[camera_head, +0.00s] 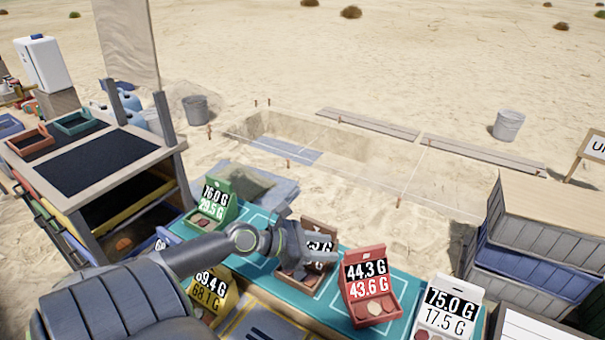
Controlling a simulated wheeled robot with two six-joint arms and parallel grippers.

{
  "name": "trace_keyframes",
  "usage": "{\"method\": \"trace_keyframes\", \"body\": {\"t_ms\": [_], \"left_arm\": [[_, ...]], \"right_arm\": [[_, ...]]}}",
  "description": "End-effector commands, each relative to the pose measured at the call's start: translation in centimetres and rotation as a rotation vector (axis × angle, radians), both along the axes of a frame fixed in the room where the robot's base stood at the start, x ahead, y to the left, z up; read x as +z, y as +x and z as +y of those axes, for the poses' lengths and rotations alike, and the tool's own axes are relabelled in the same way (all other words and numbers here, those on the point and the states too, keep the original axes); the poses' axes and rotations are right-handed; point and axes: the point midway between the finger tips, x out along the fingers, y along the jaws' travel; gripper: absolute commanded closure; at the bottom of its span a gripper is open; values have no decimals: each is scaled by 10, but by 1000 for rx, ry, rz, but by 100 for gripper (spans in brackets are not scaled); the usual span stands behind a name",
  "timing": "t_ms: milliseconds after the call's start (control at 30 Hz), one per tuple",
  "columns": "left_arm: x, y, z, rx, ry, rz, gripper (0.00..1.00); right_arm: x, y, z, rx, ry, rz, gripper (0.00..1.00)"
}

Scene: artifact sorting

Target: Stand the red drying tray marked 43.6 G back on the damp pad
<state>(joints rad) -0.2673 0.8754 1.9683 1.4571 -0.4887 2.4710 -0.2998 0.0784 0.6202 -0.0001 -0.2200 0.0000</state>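The red tray (383,309) stands on the teal mat (262,222), right of the middle. Its upright card reads 44.3 G in white on black above 43.6 G in white on red, and small pieces lie in its front. My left gripper (296,254) is over a brown tray (304,281) just left of the red tray, partly covering that tray's card. Its fingers are too small and dark to tell open from shut. A dark pad (100,160) lies on the wooden bench at left; I cannot tell whether it is the damp pad. My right gripper is out of view.
A green tray (210,212), a yellow tray (208,300) and a white tray (446,310) stand around the mat. An orange-red tray (30,141) and a teal tray (74,123) sit at the bench's back. Stacked crates (525,260) stand at right.

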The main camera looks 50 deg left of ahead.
Motion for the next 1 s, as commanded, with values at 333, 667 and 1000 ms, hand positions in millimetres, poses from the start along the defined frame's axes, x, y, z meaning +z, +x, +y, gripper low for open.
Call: {"method": "trace_keyframes", "body": {"t_ms": [333,667,1000], "left_arm": [[14,-32,19,-4,1,1,60],[20,-42,25,2,1,0,60],[20,-42,25,2,0,0,60]], "right_arm": [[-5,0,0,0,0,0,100],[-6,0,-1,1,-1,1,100],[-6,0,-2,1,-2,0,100]]}}
